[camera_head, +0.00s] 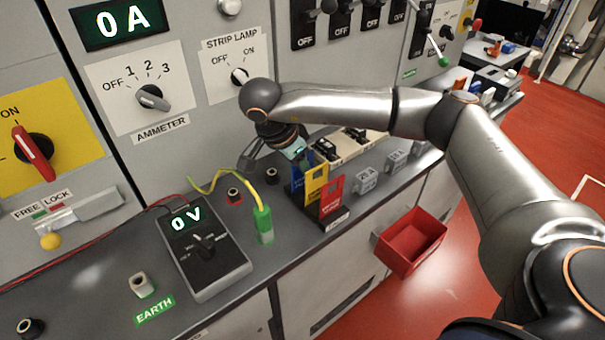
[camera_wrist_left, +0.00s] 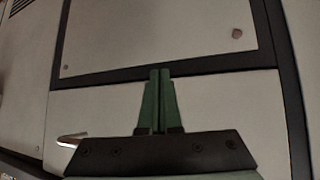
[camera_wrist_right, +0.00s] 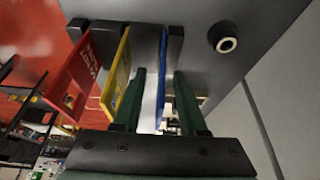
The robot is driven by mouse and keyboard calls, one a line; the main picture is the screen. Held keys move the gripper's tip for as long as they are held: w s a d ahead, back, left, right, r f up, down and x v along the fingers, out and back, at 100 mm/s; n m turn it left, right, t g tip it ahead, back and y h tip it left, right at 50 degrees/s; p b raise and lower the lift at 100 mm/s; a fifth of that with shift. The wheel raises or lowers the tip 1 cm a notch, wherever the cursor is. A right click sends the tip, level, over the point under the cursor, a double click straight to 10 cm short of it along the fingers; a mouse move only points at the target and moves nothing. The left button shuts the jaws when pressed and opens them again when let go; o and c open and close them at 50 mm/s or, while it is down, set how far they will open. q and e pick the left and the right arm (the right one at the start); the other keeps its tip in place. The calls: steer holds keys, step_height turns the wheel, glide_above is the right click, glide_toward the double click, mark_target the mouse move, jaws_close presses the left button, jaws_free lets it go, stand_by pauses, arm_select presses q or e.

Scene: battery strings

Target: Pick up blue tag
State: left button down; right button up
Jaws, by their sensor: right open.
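The blue tag (camera_head: 296,186) stands upright in a dark holder on the grey bench, behind a yellow tag (camera_head: 316,184) and a red tag (camera_head: 332,194). My right gripper (camera_head: 300,152) is just above the tags, its fingers partly hidden by the wrist in the head view. In the right wrist view the blue tag (camera_wrist_right: 162,75) shows edge-on between the open green fingers of my right gripper (camera_wrist_right: 159,72), with gaps on both sides. The yellow tag (camera_wrist_right: 118,75) is just outside the left finger. My left gripper (camera_wrist_left: 160,72) is shut and empty, facing a grey panel.
A meter (camera_head: 205,250) reading 0 V and a green plug (camera_head: 264,225) on a yellow lead are left of the tags. Grey labelled blocks (camera_head: 366,180) sit to the right. A red bin (camera_head: 411,243) hangs at the bench front. The switch panel (camera_head: 180,60) rises behind.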

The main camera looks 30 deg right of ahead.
jaws_close()
stand_by(0.8)
steer(key=shift+r, duration=0.55)
step_height(320, 180, up, 2)
steer(key=shift+a+r, duration=0.15)
steer(key=shift+r, duration=0.1)
steer(key=s+a+r, duration=0.7)
steer(key=a+r, duration=0.2)
steer(key=a, duration=0.2)
steer(key=shift+a+r+p, duration=0.2)
steer(key=shift+a+p, duration=0.15)
steer(key=shift+p, duration=0.1)
